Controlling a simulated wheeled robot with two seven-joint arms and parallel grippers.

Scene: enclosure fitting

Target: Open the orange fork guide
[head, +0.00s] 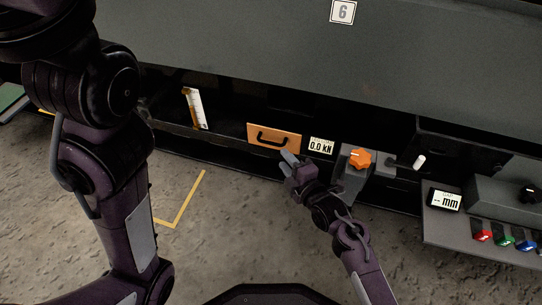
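The orange piece (262,133), which I take for the fork guide, is a small orange front with a black bow handle (272,140). It sits in the lower dark front of the machine, near the middle of the head view. It looks about flush with that front. My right gripper (287,159) is just below and right of the handle, its grey fingertips close to the panel's lower right edge. I cannot tell whether it touches or how wide the fingers are apart. My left arm fills the left side; its gripper is out of view.
A 0.0 kN display (320,146) is right of the orange front. Further right are an orange knob (359,159), a white-tipped lever (419,162), a mm display (446,200) and coloured knobs (483,236). A white-and-orange gauge (195,108) stands left. The concrete floor (230,240) is clear.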

